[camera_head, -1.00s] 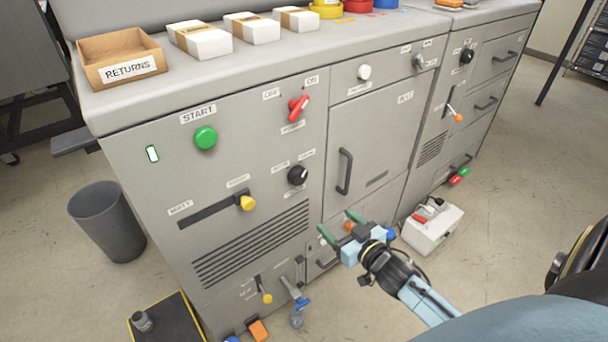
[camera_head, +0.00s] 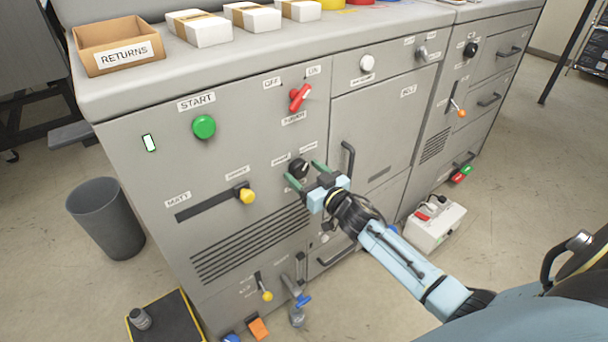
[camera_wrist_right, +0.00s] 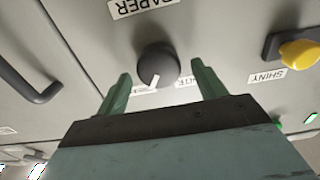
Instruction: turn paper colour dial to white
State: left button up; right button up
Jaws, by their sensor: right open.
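The paper colour dial (camera_head: 299,166) is a round black knob on the grey machine front; it also shows in the right wrist view (camera_wrist_right: 157,62). A white pointer mark on it points down and slightly left in the wrist view. The small labels beside it are partly hidden, one ending in "ITE"; a "PAPER" label (camera_wrist_right: 138,6) shows above it there. My right gripper (camera_head: 304,172) is open, its green fingers on either side of the dial. Whether they touch it I cannot tell. My left gripper is not in view.
Close by on the panel are a yellow slider knob (camera_head: 247,196), a red switch (camera_head: 299,97), a green START button (camera_head: 204,127) and a door handle (camera_head: 347,160). A white box (camera_head: 436,226) stands on the floor at right, a grey bin (camera_head: 104,217) at left.

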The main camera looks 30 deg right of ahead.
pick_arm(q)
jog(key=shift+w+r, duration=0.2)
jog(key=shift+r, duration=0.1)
pick_arm(e)
jog(key=shift+w, duration=0.5)
jog(key=c, duration=1)
jog(key=shift+o, duration=0.2)
